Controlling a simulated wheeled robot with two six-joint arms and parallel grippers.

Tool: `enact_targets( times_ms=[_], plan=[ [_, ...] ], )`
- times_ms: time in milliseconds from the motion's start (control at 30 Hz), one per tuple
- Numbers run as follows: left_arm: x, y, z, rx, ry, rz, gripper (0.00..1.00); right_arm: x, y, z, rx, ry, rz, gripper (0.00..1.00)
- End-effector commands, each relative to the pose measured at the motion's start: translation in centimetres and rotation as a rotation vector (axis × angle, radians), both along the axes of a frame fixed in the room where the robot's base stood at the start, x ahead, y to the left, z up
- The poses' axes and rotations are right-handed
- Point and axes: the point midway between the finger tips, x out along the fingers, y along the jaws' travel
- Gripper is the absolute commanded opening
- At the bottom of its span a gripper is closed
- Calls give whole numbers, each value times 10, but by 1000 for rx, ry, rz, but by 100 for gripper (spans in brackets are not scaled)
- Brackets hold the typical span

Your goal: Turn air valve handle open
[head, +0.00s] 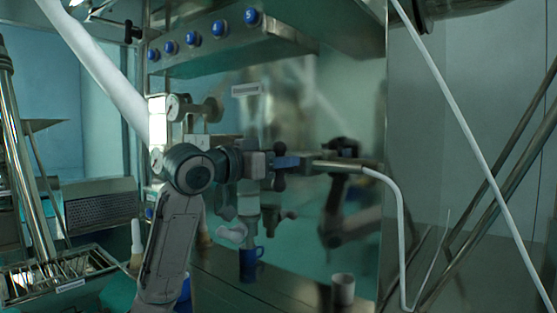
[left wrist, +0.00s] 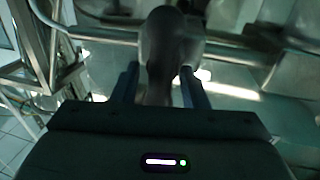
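The air valve sits on a metal pipe (head: 335,164) in the middle of the head view, with a blue part (head: 288,161) on its body. Its dark handle (head: 280,183) shows rounded ends above and below the pipe line. My left gripper (head: 262,165) is level with the handle, just left of it. In the left wrist view the dark rounded handle (left wrist: 164,45) stands between the two fingers of my left gripper (left wrist: 160,85). The fingers are apart, with narrow gaps visible at both sides of the handle. My right gripper is not in view.
A white hose (head: 402,225) runs down from the pipe's right end. Blue numbered buttons (head: 219,28) line the overhead box. A blue mug (head: 248,263) and a pale cup (head: 343,289) show below.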

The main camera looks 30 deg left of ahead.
Motion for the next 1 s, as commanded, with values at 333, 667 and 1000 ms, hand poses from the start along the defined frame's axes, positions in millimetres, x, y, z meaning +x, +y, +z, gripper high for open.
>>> enact_targets(
  times_ms=[333, 667, 1000],
  plan=[
    [0, 0, 0, 0, 0, 0, 0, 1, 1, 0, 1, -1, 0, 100],
    [0, -1, 3, 63, -4, 0, 0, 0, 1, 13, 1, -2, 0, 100],
    [0, -4, 6, 317, -21, 0, 0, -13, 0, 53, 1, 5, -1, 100]
  ],
)
